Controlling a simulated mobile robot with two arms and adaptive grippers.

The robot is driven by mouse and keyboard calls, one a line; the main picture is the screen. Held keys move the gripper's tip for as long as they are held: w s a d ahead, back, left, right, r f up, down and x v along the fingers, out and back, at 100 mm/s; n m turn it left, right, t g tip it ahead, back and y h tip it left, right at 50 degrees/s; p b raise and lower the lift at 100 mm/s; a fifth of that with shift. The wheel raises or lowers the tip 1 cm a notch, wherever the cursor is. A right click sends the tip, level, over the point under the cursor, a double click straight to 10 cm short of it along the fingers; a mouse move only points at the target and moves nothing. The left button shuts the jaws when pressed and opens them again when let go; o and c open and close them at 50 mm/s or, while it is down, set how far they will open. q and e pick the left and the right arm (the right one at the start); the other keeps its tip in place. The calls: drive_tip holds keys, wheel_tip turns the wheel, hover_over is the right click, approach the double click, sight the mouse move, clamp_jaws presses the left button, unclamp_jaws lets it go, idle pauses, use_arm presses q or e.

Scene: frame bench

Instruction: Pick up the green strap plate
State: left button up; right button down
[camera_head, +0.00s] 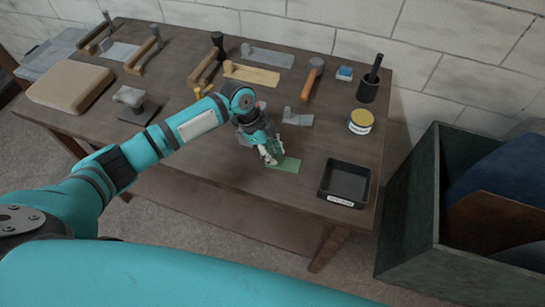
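The green strap plate (287,165) is a flat pale green piece lying on the wooden bench near its front edge, left of a black tray. My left gripper (271,160) reaches down at the plate's left end, and its fingers cover part of that end. The fingers are small here, and I cannot tell whether they are open, shut or touching the plate. My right gripper is not in view.
The black tray (345,183) stands right of the plate. A grey metal piece (297,117), a yellow-labelled tin (361,121) and an orange-handled tool (312,78) lie behind it. A dark green bin (408,205) stands right of the bench (225,160).

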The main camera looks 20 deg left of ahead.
use_arm(q)
clamp_jaws()
drive_tip(key=shift+r, duration=0.15)
